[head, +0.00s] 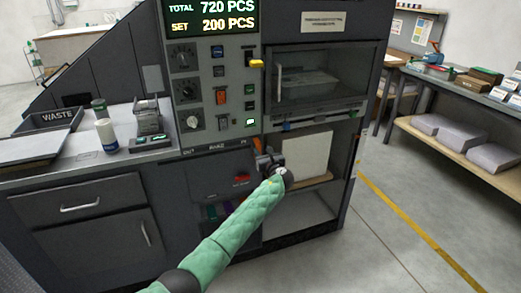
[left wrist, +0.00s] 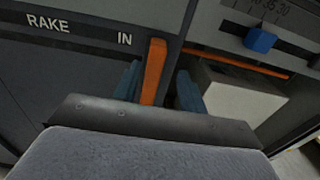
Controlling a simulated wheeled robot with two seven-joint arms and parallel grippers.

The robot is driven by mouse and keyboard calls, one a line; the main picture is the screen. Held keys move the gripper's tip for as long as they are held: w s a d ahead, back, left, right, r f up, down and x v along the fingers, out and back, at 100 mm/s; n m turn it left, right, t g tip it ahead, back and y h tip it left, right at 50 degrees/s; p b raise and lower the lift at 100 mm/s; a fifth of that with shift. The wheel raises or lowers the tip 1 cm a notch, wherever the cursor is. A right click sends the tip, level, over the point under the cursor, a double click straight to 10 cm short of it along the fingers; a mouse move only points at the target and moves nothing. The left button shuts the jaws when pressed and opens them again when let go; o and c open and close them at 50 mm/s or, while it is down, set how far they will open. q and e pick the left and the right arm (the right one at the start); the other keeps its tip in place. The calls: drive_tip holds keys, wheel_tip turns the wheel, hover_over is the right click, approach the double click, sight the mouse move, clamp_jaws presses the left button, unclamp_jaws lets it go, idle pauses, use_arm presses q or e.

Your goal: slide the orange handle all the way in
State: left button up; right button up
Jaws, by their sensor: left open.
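The orange handle (left wrist: 153,70) is an upright flat bar on the dark machine front, just right of the lettering "IN" in the left wrist view. In the head view only a small part of the handle (head: 258,143) shows above my left gripper (head: 263,159). My left gripper (left wrist: 159,88) is open, with one blue finger on each side of the handle. Gaps show between the handle and both fingers. The handle's lower end is hidden behind the gripper body. My right gripper is in neither view.
A blue knob (left wrist: 260,40) sits on a scale right of the handle, above a thin orange strip (left wrist: 235,62). A pale block (head: 304,155) stands in the open bay to the right. A counter with a white bottle (head: 106,136) is at left. The floor at right is clear.

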use_arm(q)
drive_tip(key=v, duration=0.3)
drive_tip(key=shift+s+d, duration=0.15)
drive_tip(key=shift+s, duration=0.1)
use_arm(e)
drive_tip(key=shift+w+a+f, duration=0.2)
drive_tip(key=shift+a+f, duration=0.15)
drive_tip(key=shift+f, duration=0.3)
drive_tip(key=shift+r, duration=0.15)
